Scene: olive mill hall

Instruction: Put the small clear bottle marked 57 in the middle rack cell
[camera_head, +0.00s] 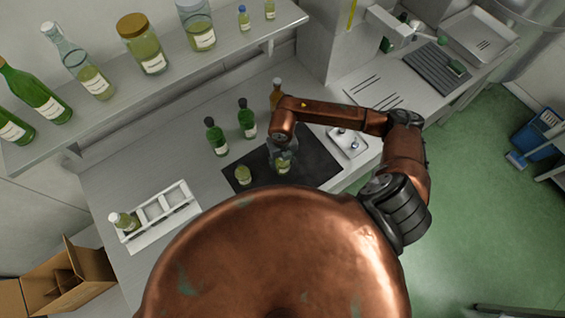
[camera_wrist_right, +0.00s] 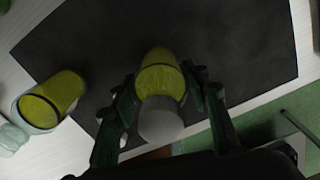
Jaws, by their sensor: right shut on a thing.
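My right gripper (camera_head: 282,160) is shut on a small clear bottle (camera_wrist_right: 160,80) of yellow-green oil with a pale cap, over the dark mat. The bottle also shows below the gripper in the head view (camera_head: 283,168). Its number cannot be read, and I cannot tell whether its base touches the mat. The white rack (camera_head: 158,235) stands at the left of the counter. Its left cell holds a small clear bottle (camera_head: 120,220) of oil; the middle and right cells look empty. My left gripper is not in view.
A small oil container (camera_head: 243,175) stands at the dark mat's (camera_head: 318,162) left edge. Two dark green bottles (camera_head: 216,138) (camera_head: 247,120) and a brown bottle (camera_head: 276,90) stand behind. A white tray (camera_head: 346,143) lies right. An open carton (camera_head: 75,280) stands left of the rack.

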